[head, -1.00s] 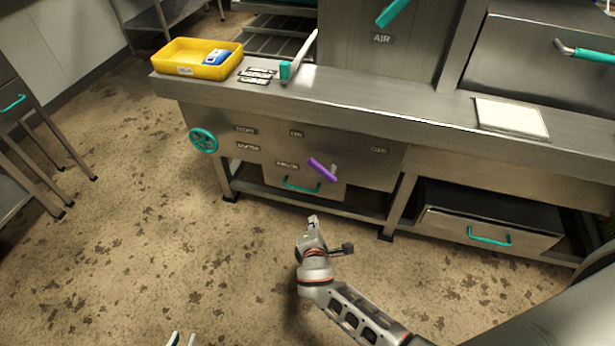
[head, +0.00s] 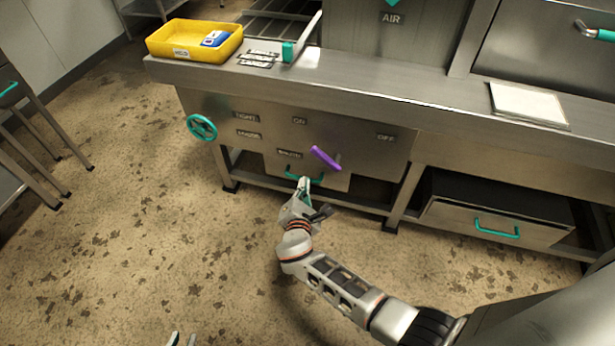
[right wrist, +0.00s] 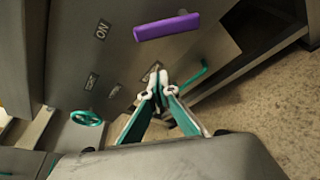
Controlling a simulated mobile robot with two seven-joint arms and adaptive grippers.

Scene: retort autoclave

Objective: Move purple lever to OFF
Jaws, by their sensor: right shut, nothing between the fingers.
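The purple lever (head: 325,158) is on the front panel of the steel bench, tilted down to the right. The ON label (head: 299,121) is to its upper left and the OFF label (head: 385,138) to its right. In the right wrist view the lever (right wrist: 167,26) lies above and beyond the fingertips. My right gripper (head: 304,184) is shut and empty, below and left of the lever and apart from it. Its closed fingertips show in the right wrist view (right wrist: 155,84). My left gripper (head: 181,340) shows only as fingertips at the bottom edge; its opening is unclear.
A teal handwheel (head: 202,127) is left on the panel. A teal drawer handle (head: 304,176) is below the lever. A yellow bin (head: 194,53) and a teal-ended lever (head: 290,51) are on the bench top. The floor in front is clear.

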